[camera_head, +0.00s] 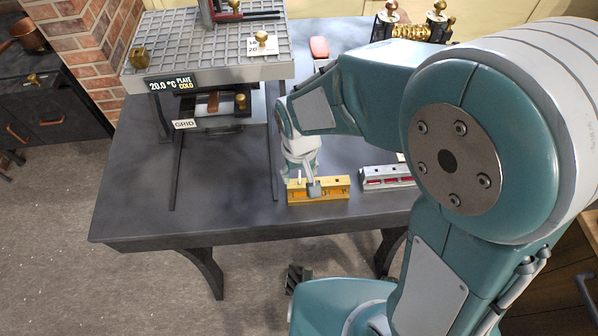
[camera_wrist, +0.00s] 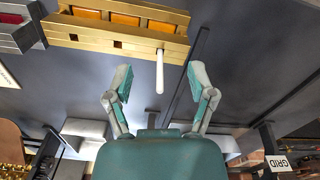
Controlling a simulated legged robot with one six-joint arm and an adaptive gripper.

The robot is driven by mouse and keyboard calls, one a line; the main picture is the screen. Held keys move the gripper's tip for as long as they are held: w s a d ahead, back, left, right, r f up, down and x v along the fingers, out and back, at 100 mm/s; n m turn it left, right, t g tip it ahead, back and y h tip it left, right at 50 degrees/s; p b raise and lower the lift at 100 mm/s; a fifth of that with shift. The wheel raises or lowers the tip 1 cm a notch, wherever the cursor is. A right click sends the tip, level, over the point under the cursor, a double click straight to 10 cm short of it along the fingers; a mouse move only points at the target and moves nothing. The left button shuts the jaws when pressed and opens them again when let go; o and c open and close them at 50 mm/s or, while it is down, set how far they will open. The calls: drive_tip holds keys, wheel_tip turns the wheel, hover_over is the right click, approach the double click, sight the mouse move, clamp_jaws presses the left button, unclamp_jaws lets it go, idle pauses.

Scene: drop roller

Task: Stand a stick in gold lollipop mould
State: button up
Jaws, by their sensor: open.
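The gold lollipop mould (camera_head: 332,187) lies near the front edge of the dark table. In the wrist view the gold mould (camera_wrist: 90,36) spans the top, with orange filling in its compartments and square slots along one face. A white stick (camera_wrist: 160,74) sticks out from that face at the slot end nearest my gripper; its far end meets the mould and cannot be seen. My gripper (camera_wrist: 161,84) is open, with one finger on each side of the stick and a gap to both. In the head view my gripper (camera_head: 308,184) is over the mould, partly hiding it.
A silver mould with red filling (camera_head: 388,178) stands just right of the gold one. A grid-topped cold plate (camera_head: 205,62) stands at the back left, with a GRID label (camera_head: 184,124) below. The table's left front is clear.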

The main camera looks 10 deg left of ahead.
drive_tip(key=shift+r, duration=0.1)
drive_tip(key=shift+r, duration=0.9)
drive_tip(key=shift+r, duration=0.15)
drive_tip(key=shift+r, duration=0.85)
drive_tip(key=shift+r, duration=0.1)
drive_tip(key=shift+r, duration=0.9)
drive_tip(key=shift+r, duration=2.5)
